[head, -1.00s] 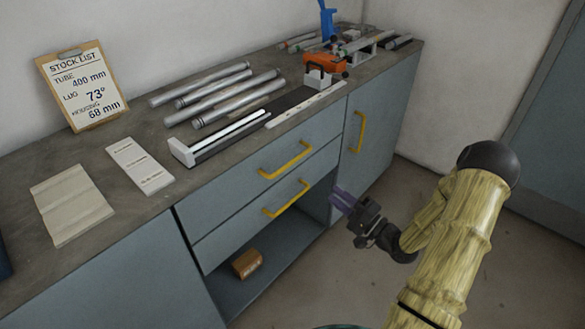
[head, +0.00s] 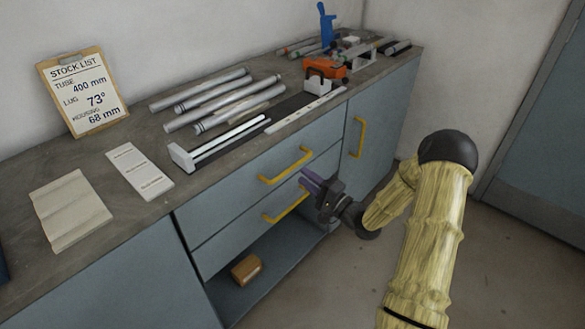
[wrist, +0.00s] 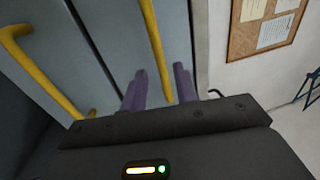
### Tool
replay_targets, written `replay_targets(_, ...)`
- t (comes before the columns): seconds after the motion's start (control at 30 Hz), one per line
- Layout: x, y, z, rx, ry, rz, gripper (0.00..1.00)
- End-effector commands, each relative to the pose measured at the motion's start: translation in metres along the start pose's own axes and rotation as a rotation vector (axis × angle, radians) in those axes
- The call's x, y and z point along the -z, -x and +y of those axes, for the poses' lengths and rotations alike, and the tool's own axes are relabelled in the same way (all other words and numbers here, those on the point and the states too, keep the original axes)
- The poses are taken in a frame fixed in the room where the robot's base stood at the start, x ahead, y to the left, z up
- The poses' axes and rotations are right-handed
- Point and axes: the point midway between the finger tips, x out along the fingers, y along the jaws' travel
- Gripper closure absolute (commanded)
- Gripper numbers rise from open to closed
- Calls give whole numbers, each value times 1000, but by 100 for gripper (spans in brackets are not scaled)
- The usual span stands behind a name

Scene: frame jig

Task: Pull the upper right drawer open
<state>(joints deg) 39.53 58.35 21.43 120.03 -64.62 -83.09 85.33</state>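The upper drawer (head: 250,180) is a blue-grey front below the worktop, flush with the cabinet. Its yellow bar handle (head: 286,168) also shows in the wrist view (wrist: 152,40), its near end lying between the fingers in the picture. My gripper (head: 311,182) has purple fingers and is in front of the drawers, near the right ends of both handles. In the wrist view the fingers (wrist: 160,80) are apart with nothing clearly held. I cannot tell whether they touch the handle. The lower drawer's handle (head: 285,204) is partly hidden behind the fingers; it shows at left in the wrist view (wrist: 42,75).
A cupboard door (head: 375,130) with a vertical yellow handle (head: 360,133) is on the right. An open shelf below the drawers holds an orange-brown block (head: 246,269). Tubes (head: 215,95) and an orange clamp (head: 325,68) lie on the worktop. Floor at right is clear.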

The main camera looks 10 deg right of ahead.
Motion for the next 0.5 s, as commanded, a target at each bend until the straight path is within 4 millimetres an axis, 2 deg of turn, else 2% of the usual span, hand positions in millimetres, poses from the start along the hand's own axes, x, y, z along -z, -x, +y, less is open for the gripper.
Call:
replay_targets(0.1,-1,-22,0,0,2,-3,70)
replay_targets(0.3,0,-51,0,1,2,-2,70)
replay_targets(0.5,0,-61,0,-1,0,1,70)
